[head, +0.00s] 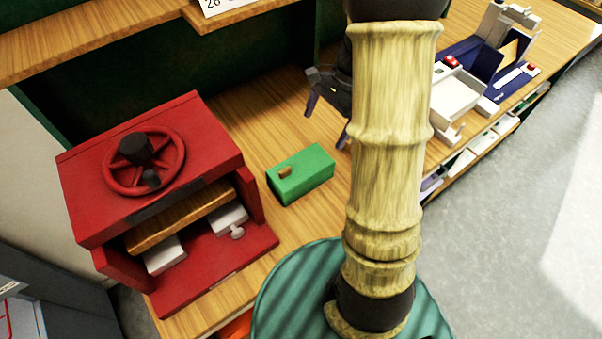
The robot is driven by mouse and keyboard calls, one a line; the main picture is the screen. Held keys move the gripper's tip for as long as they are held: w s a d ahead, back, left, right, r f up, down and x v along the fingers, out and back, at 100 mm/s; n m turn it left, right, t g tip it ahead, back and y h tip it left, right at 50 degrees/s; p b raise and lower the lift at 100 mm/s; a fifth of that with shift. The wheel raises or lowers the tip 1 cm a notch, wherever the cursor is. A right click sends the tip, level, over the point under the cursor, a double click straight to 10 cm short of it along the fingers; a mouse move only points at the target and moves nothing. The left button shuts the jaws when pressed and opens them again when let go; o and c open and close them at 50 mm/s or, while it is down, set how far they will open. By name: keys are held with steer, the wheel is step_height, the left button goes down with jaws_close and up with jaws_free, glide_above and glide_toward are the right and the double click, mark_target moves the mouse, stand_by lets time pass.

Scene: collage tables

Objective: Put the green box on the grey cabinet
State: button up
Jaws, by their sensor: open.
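The green box (306,181) sits on the wooden table, right of a red press-like machine. It has a small tan piece on its top. My gripper (327,122) is behind the box in the picture, above the table. Its two dark fingers are apart with nothing seen between them, and it does not touch the box. My arm hides part of the gripper's right side. A grey cabinet-like body (48,299) shows at the lower left, cut off by the picture edge; I cannot tell its full shape.
The red machine (225,153) with a handwheel stands left of the box. A wooden shelf (120,42) runs above the table's back. White and blue devices (458,98) stand at the right. Bare table (285,113) lies behind the box; open grey floor (520,220) is at right.

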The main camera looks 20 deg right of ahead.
mark_target(305, 163)
steer(key=shift+f, duration=0.1)
steer(key=p+x, duration=0.1)
steer(key=x, duration=1.1)
steer(key=shift+f, duration=0.1)
steer(key=x, duration=0.1)
steer(key=p+x, duration=0.1)
steer(key=x, duration=0.2)
steer(key=shift+w+a+f, duration=0.3)
steer(key=shift+f, duration=0.25)
steer(key=shift+s+a, duration=0.1)
